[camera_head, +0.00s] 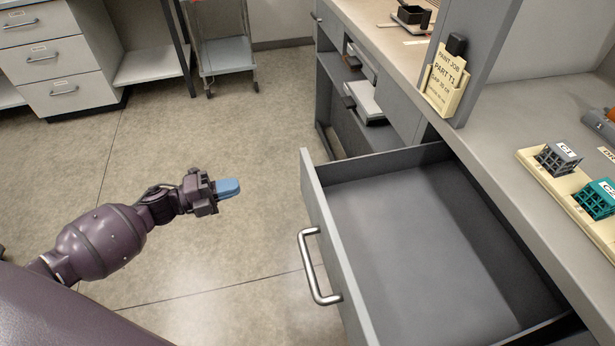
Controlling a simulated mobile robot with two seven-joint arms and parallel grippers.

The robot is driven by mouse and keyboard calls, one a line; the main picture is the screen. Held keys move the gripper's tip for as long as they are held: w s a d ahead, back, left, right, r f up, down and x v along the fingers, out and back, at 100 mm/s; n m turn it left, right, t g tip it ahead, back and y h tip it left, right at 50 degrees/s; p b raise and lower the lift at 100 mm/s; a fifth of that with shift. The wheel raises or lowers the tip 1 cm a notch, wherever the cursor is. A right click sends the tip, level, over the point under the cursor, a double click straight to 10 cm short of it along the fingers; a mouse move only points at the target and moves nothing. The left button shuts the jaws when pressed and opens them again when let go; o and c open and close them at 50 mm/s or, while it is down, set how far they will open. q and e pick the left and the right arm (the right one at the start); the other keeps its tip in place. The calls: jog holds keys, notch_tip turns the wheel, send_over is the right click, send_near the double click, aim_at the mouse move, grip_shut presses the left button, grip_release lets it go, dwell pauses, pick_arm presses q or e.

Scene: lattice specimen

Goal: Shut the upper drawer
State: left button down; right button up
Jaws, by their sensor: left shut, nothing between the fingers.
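The upper drawer (420,250) is pulled out from the grey bench on the right. It is grey and its visible inside is empty. Its front panel faces left and carries a silver bar handle (313,268). My left gripper (228,188), with blue fingertips, is shut and empty. It hangs over the open floor to the left of the drawer front, apart from the handle. My right gripper is not in view.
The bench top (487,120) bears a tray (537,166) with a grey and a teal lattice specimen. A sign holder (445,82) stands by a grey upright. A white drawer cabinet (55,60) and a cart (225,55) stand at the back left. The floor between is clear.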

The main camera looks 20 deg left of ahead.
pick_arm(q)
jog(key=f, duration=0.1)
jog(key=m+b, duration=0.1)
send_near(301, 174)
jog(key=shift+g, duration=0.4)
jog(key=x, duration=0.6)
jog(key=shift+w+f, duration=0.25)
jog(key=shift+w, duration=0.35)
jog(key=shift+w+d, duration=0.25)
jog(key=shift+d, duration=0.1)
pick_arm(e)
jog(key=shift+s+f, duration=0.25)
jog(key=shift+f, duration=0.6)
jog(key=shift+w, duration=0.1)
